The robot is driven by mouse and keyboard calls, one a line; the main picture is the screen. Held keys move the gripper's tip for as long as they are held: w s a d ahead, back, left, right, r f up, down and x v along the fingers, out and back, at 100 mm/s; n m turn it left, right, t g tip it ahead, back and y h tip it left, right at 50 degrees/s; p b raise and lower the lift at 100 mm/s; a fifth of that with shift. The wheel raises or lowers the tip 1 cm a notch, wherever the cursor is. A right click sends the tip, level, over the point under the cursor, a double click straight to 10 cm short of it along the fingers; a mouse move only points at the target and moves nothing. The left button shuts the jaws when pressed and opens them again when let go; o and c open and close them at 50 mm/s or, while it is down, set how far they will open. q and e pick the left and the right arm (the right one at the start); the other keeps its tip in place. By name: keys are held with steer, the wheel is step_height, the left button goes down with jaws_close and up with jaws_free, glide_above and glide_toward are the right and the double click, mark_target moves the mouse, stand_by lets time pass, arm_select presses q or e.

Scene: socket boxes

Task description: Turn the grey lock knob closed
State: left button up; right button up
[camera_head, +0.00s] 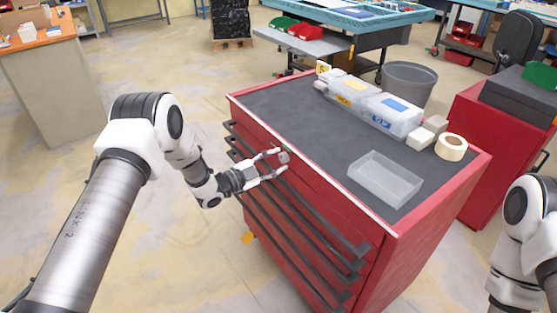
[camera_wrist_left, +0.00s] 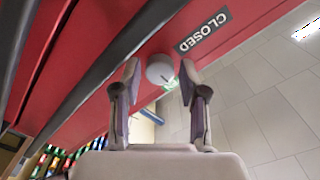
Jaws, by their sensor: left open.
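My right gripper is out of the picture.
The red drawer cabinet (camera_head: 318,197) has several dark drawer handles below the gripper. On its dark top are two clear boxes (camera_head: 392,115), a tape roll (camera_head: 452,148) and a clear tray (camera_head: 385,178). The floor left of the cabinet is free.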

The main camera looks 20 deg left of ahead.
arm_select(q)
steer(key=shift+w+d+r, duration=0.1)
steer(key=shift+w+d, duration=0.05)
steer(key=shift+d, duration=0.05)
jaws_close()
steer(key=shift+n, duration=0.4)
steer(key=n+b, duration=0.1)
steer(key=n, duration=0.2)
steer(key=shift+n+b, duration=0.3)
steer(key=n, duration=0.4)
steer(key=shift+d+b, duration=0.1)
steer(key=shift+b, duration=0.3)
steer(key=n, duration=0.5)
steer(key=shift+d+n, duration=0.1)
steer(key=shift+n, duration=2.2)
